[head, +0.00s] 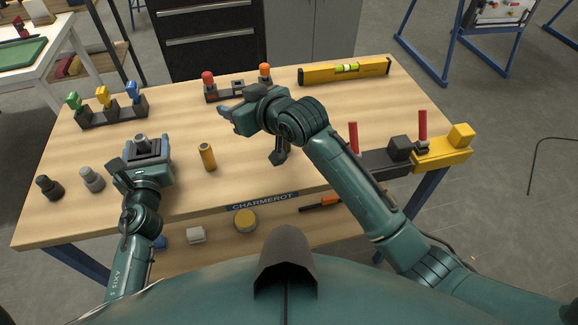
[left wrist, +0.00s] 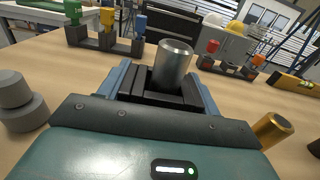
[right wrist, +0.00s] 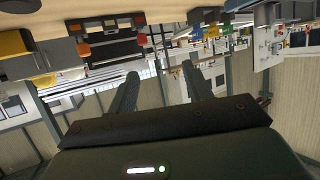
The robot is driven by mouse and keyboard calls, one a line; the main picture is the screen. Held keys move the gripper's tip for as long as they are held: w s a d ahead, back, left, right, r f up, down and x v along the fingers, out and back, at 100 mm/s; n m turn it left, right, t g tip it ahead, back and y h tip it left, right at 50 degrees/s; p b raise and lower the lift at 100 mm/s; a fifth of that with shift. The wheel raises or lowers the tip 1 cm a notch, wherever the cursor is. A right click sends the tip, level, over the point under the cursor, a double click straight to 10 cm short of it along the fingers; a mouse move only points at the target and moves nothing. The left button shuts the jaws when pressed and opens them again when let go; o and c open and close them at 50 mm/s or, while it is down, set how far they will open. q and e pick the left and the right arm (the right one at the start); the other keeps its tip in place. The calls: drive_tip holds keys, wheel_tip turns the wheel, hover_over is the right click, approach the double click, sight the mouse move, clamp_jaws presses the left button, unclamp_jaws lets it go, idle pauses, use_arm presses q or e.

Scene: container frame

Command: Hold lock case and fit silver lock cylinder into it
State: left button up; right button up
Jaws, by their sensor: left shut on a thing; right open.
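My left gripper (head: 143,153) is shut on a silver cylinder (head: 141,142) above the left part of the table. The cylinder stands upright between the dark jaws in the left wrist view (left wrist: 173,65); its lower end is hidden. My right gripper (head: 232,112) is open and empty, pointing left above the table's middle, also in the right wrist view (right wrist: 160,92). I cannot tell surely which thing is the lock case. A dark block (head: 224,96) with a red and an orange knob stands at the back, beyond my right gripper.
A brass cylinder (head: 207,157) stands between the grippers. A grey cylinder (head: 92,179) and a dark one (head: 48,187) stand at left. A rack with green, yellow and blue pieces (head: 112,115) is at back left; a yellow level (head: 344,71) at back right. Blocks (head: 440,153) line the right edge.

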wheel_tip(320, 180, down, 9)
drive_tip(key=shift+s+f, duration=0.1)
drive_tip(key=shift+m+h, duration=0.3)
drive_tip(key=shift+m, duration=0.2)
drive_tip(key=f+v, duration=0.1)
drive_tip(key=v, duration=0.7)
drive_tip(key=d+f+v, duration=0.1)
drive_tip(key=v, duration=0.3)
drive_tip(key=shift+s+d+f, duration=0.15)
drive_tip(key=shift+s+d, duration=0.2)
drive_tip(key=shift+s, duration=0.2)
drive_tip(key=shift+s+d+f, duration=0.3)
drive_tip(key=shift+d+f, duration=0.2)
drive_tip(key=shift+f, duration=0.05)
use_arm(q)
drive_tip(key=o, duration=1.4)
drive_tip(key=shift+c, duration=0.2)
drive_tip(key=shift+s, duration=0.1)
